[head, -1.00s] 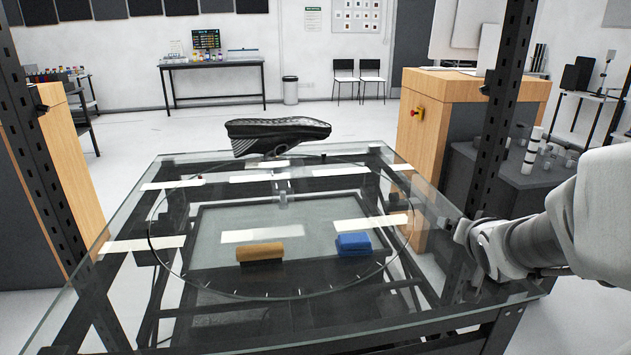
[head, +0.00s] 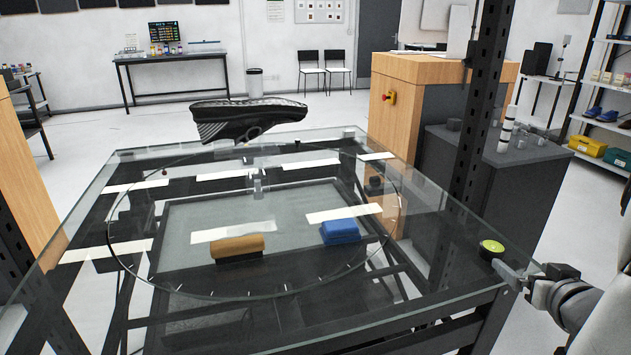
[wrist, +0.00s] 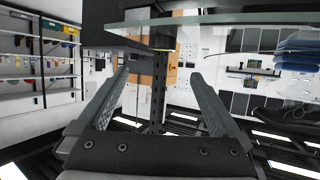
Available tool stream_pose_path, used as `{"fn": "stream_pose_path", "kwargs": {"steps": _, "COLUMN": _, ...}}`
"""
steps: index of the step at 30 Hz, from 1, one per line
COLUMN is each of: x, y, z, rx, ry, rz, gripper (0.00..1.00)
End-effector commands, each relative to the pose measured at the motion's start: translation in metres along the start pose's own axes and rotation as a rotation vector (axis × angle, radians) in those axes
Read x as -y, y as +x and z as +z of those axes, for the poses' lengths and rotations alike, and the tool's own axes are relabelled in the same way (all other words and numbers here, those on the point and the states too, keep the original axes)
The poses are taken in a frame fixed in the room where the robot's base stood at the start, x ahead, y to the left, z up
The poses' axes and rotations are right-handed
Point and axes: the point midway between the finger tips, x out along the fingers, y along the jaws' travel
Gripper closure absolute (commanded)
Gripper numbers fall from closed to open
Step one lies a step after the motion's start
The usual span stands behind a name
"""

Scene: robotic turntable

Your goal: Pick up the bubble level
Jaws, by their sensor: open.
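The bubble level (head: 491,247) is a small round disc with a yellow-green top and dark rim. It sits on the glass tabletop (head: 420,300) near its right front corner. In the head view my gripper (head: 512,273) is just to the right of and in front of the level, close to the glass edge. In the wrist view, which looks upside down, my gripper (wrist: 160,78) has its two fingers wide apart with nothing between them. A small dark disc with a yellowish face, apparently the level (wrist: 164,43), hangs from the glass beyond the fingertips.
A black perforated post (head: 478,130) rises behind the level.

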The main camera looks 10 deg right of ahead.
Motion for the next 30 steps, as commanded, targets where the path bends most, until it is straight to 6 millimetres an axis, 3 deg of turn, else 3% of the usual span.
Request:
{"fn": "stream_pose_path", "kwargs": {"steps": 4, "x": 0.0, "y": 0.003, "z": -0.008, "rx": 0.0, "ry": 0.008, "rz": -0.009, "gripper": 0.0}}
{"fn": "stream_pose_path", "kwargs": {"steps": 19, "x": 0.0, "y": 0.019, "z": -0.006, "rx": 0.006, "ry": 0.004, "rz": 0.004, "gripper": 0.0}}
{"fn": "stream_pose_path", "kwargs": {"steps": 24, "x": 0.0, "y": 0.06, "z": 0.002, "rx": 0.001, "ry": -0.001, "rz": 0.003, "gripper": 0.0}}
{"fn": "stream_pose_path", "kwargs": {"steps": 30, "x": 0.0, "y": 0.088, "z": 0.0, "rx": 0.001, "ry": -0.001, "rz": 0.005, "gripper": 0.0}}
